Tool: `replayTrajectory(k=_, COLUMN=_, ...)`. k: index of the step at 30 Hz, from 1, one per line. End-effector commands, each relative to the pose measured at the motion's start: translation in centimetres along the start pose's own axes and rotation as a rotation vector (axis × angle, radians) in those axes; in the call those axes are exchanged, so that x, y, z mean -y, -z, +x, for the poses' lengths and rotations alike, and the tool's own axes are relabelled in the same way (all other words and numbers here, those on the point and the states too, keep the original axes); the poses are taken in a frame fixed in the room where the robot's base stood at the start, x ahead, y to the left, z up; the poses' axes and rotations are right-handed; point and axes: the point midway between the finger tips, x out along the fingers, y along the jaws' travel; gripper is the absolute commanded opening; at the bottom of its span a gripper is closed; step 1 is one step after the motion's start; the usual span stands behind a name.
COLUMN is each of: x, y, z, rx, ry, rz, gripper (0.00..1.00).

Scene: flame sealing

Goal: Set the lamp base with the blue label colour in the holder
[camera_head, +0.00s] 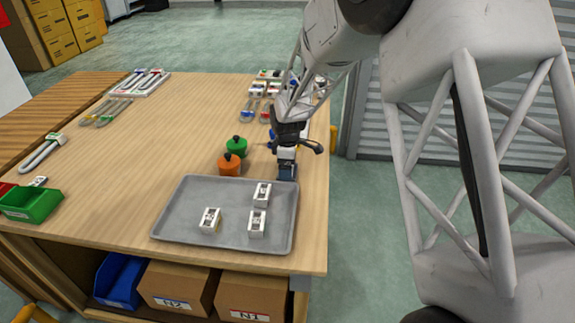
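Small white blocks stand on the grey metal tray (180,226): one at the front left (210,220), one at the front right (257,223) and one behind it (262,194). Their dark markings are too small to read, and I see no clear blue label on them. U-shaped lamps with coloured ends lie at the back left (150,81), and a blue patch shows among them. My gripper (287,172) points down by the tray's back right corner. Its fingers are too small and dark to show whether they hold anything. I cannot pick out the holder with certainty.
A green-capped pot (236,147) and an orange pot (229,164) stand just left of my gripper. More coloured-ended parts (250,108) lie at the back right, partly behind my arm. A green bin (31,205) is at the left edge. The table's middle left is clear.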

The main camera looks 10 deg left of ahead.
Motion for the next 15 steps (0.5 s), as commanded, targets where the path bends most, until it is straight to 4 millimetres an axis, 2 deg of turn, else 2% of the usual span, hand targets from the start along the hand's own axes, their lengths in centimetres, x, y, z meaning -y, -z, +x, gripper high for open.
replayTrajectory(k=8, x=-0.1, y=0.0, z=-2.0, rx=-0.001, ry=-0.003, rz=0.0, gripper=1.0)
replayTrajectory(k=15, x=0.0, y=0.0, z=-5.1, rx=-0.001, ry=-0.002, rz=0.0, gripper=1.0)
